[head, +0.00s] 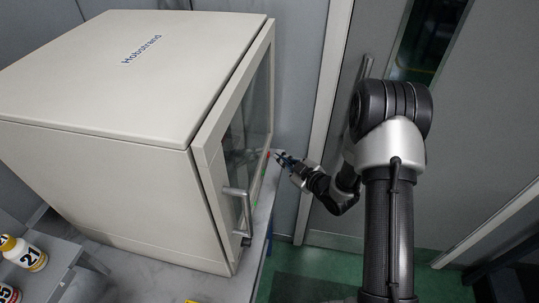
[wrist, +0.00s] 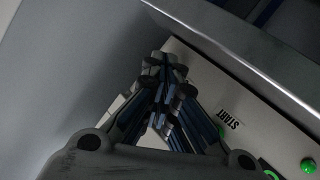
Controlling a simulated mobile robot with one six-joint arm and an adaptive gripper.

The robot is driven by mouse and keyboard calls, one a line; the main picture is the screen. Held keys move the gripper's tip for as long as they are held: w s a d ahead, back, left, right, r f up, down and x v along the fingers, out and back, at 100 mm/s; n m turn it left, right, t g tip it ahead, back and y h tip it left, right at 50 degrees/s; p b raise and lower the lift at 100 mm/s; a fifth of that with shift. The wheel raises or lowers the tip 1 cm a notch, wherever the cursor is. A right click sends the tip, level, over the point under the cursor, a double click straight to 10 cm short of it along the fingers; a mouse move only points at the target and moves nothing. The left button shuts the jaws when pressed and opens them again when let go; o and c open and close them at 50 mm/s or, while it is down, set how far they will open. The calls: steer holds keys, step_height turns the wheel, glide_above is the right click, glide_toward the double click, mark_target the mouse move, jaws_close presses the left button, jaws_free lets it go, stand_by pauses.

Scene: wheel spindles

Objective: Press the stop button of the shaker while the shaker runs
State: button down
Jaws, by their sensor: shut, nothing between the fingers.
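The shaker (head: 110,75) is a large off-white cabinet with a glass front door. Its control strip runs along the front edge below the door. A small red button (head: 269,153), which looks like the stop button, shows at the far end of that strip, with a green spot (head: 263,172) nearer. My gripper (head: 279,157) is shut and empty, its tips close to the red button; I cannot tell whether they touch. In the wrist view the shut fingers (wrist: 164,66) lie over the panel and hide the stop button.
The door handle (head: 238,205) sticks out at the near end of the door. A grey wall and a door frame (head: 322,110) stand beyond my arm. Bottles (head: 22,253) stand on a grey surface at lower left. Green floor lies below the arm.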

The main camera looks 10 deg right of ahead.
steer(key=shift+a, duration=0.1)
stand_by(0.3)
steer(key=shift+w+a+b, duration=0.1)
steer(key=shift+a+b, duration=0.2)
steer(key=shift+a, duration=0.05)
steer(key=shift+w+a, duration=0.15)
steer(key=shift+a, duration=0.25)
stand_by(0.7)
stand_by(0.3)
steer(key=shift+s+d+b, duration=0.25)
steer(key=shift+d+b, duration=0.1)
steer(key=shift+d, duration=0.45)
steer(key=shift+d, duration=0.1)
steer(key=shift+s+d, duration=0.25)
steer(key=shift+d, duration=0.5)
steer(key=shift+s+d, duration=0.3)
steer(key=shift+d, duration=0.5)
steer(key=shift+s+d, duration=0.25)
steer(key=shift+d, duration=0.5)
